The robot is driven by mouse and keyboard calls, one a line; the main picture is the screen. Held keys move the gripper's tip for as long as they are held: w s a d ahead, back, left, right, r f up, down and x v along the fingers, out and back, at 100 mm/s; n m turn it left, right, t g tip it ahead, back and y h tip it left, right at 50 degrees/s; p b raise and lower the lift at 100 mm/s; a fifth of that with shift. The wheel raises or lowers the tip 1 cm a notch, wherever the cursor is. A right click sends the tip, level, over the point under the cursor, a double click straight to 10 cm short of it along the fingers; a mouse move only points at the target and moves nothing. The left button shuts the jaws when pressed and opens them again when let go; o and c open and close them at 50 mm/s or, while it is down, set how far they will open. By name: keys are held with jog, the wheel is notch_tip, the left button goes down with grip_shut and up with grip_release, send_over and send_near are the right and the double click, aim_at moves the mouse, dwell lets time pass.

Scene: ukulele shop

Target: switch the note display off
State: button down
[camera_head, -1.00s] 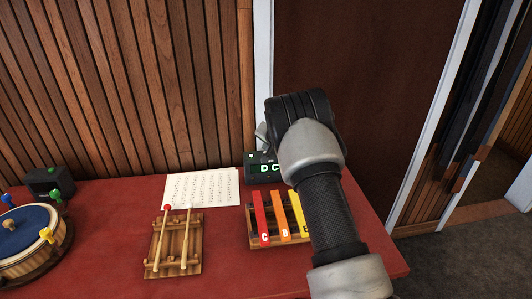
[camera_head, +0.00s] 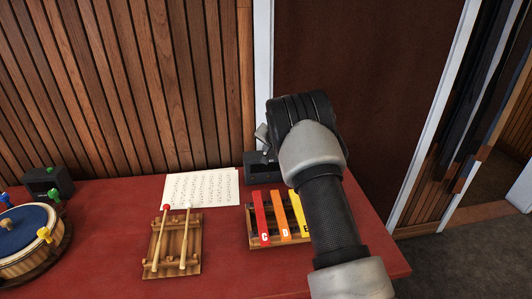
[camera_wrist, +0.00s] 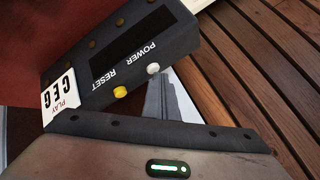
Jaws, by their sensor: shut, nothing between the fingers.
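The note display (camera_head: 258,168) is a dark box at the back of the red table, partly hidden behind my arm. Its screen (camera_wrist: 130,38) is dark in the wrist view. A whitish button (camera_wrist: 153,69) marked POWER and a yellow button (camera_wrist: 119,92) marked RESET sit along one edge. In the head view the fingertips are mostly hidden by my wrist.
A coloured chime bar set (camera_head: 272,222) stands in front of the display. Two mallets on a wooden rack (camera_head: 172,245), a music sheet (camera_head: 202,188), a drum (camera_head: 25,240) and another dark box (camera_head: 47,183) are to the left. A slatted wall (camera_head: 130,80) rises behind.

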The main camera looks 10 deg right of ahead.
jog(key=shift+r, duration=0.35)
jog(key=shift+r+p, duration=2.35)
jog(key=shift+r, duration=0.65)
